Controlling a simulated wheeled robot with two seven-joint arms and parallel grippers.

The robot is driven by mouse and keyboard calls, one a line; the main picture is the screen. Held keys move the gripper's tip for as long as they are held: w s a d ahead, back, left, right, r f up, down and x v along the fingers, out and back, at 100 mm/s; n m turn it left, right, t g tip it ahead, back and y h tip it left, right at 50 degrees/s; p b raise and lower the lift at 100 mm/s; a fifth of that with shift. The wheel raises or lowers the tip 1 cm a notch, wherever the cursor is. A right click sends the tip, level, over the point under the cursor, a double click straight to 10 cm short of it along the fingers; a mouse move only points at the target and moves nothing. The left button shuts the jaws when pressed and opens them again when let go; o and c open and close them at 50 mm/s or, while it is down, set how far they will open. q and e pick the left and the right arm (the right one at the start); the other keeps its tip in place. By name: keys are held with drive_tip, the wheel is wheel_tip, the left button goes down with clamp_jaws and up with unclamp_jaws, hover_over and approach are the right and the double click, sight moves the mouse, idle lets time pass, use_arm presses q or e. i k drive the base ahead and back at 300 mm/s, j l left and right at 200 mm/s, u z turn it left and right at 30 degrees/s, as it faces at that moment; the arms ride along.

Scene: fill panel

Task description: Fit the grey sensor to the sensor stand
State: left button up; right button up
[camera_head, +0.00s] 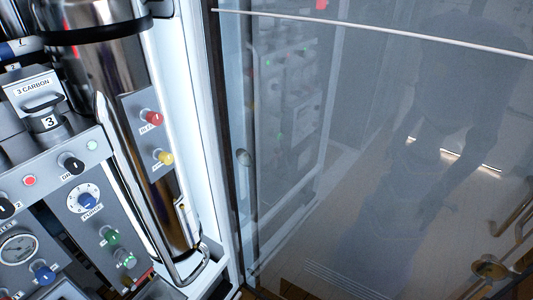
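I cannot make out a grey sensor or a sensor stand in the head view. Neither of my grippers shows in this view. A dim reflection of a figure with arms (440,110) appears in the glass panel (380,220), too faint to show any gripper state.
A control panel with knobs and a gauge (18,248) fills the left. A shiny metal cylinder (105,70) with a tubular handle (130,185) and red (152,118) and yellow (163,157) knobs stands beside it. A label reads "3 CARBON" (33,87). Glass fills the right.

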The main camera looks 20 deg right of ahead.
sight(128, 261)
drive_tip(key=i+z, duration=0.1)
drive_tip(key=z, duration=0.35)
drive_tip(key=i+z, duration=0.1)
drive_tip(key=z, duration=0.85)
drive_tip(key=i+j+z, duration=0.1)
drive_tip(key=z, duration=0.35)
drive_tip(key=j+z, duration=0.2)
drive_tip(key=z, duration=0.25)
drive_tip(key=i+j+z, duration=0.1)
drive_tip(key=z, duration=0.35)
drive_tip(key=j+z, duration=0.15)
drive_tip(key=z, duration=0.35)
drive_tip(key=u, duration=1)
drive_tip(key=j+u, duration=0.1)
drive_tip(key=u, duration=0.4)
drive_tip(key=k+u, duration=0.1)
drive_tip(key=u, duration=0.9)
drive_tip(key=j+u, duration=0.1)
drive_tip(key=u, duration=0.9)
drive_tip(key=j+u, duration=0.1)
drive_tip(key=u, duration=0.4)
drive_tip(key=k+z, duration=0.1)
